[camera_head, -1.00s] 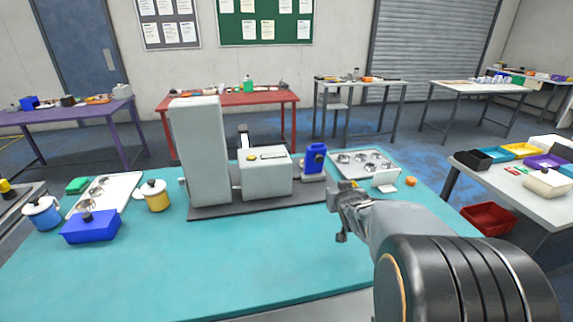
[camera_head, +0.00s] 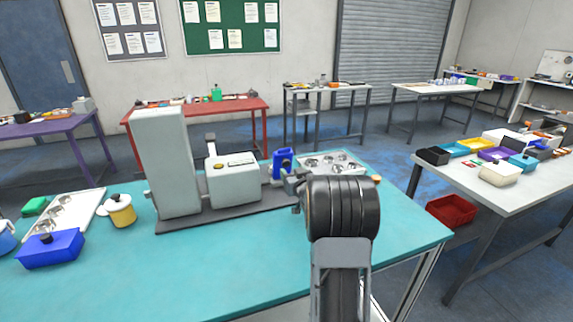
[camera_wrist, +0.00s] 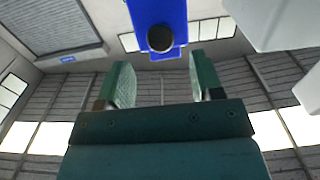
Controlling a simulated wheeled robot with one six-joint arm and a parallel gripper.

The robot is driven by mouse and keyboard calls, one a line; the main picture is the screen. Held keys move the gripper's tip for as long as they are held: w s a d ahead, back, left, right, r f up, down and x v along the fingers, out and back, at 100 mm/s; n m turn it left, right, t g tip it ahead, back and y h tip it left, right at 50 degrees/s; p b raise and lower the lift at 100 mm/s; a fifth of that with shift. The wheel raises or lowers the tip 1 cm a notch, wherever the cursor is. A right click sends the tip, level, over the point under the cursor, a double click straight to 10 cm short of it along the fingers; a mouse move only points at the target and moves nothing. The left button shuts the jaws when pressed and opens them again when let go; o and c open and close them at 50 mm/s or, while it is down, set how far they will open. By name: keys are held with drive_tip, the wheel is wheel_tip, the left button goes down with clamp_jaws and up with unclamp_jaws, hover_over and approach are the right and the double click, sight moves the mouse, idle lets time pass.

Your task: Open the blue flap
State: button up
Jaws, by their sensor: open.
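The blue flap (camera_head: 283,162) stands upright at the right end of the grey machine (camera_head: 233,179) on the teal table. In the wrist view the blue flap (camera_wrist: 160,12) is at the top centre, with a round dark knob (camera_wrist: 160,38) at its lower edge. My gripper (camera_wrist: 162,82) is open and empty; its two green fingers are spread either side of the knob's line, and the knob appears beyond the fingertips, apart from them. In the head view my gripper is mostly hidden behind my own wrist, close to the flap's lower right.
A tray with round metal cups (camera_head: 330,164) lies right of the flap, close behind my arm. A tall white column (camera_head: 163,160) stands left of the machine. A blue lidded box (camera_head: 50,250) and a yellow pot (camera_head: 120,212) are at left. The table's front middle is clear.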

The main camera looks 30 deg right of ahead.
sight(287, 165)
drive_tip(key=shift+p+x, duration=0.45)
drive_tip(key=shift+x, duration=2.55)
